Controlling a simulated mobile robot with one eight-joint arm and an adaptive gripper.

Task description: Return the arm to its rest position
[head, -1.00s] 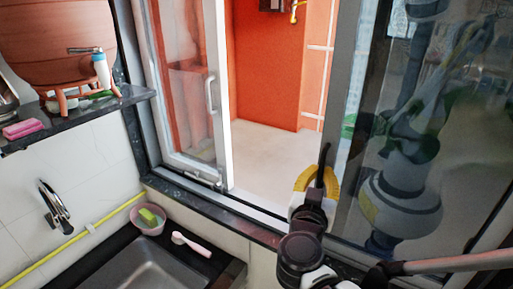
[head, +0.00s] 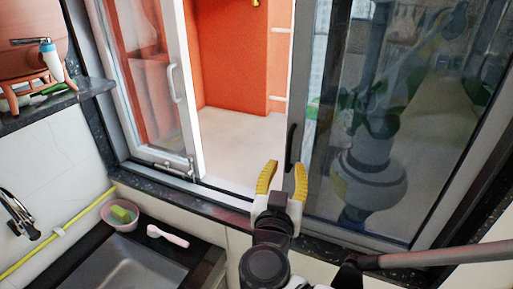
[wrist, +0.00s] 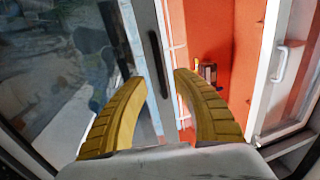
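My gripper (head: 281,178) has two yellow ribbed fingers. It is raised in front of the window, near the edge of the right glass pane. In the wrist view my gripper (wrist: 160,78) is open, with a clear gap between the fingertips and nothing held. The black handle (head: 291,146) of the right pane (head: 345,120) stands just behind the fingers in the head view. In the wrist view this handle (wrist: 157,64) shows beyond the gap between the fingers. Whether a finger touches it I cannot tell.
A clay waterpot (head: 30,45) stands on a dark shelf (head: 50,105) at the upper left. A faucet (head: 18,214) is at left. The window opening is clear.

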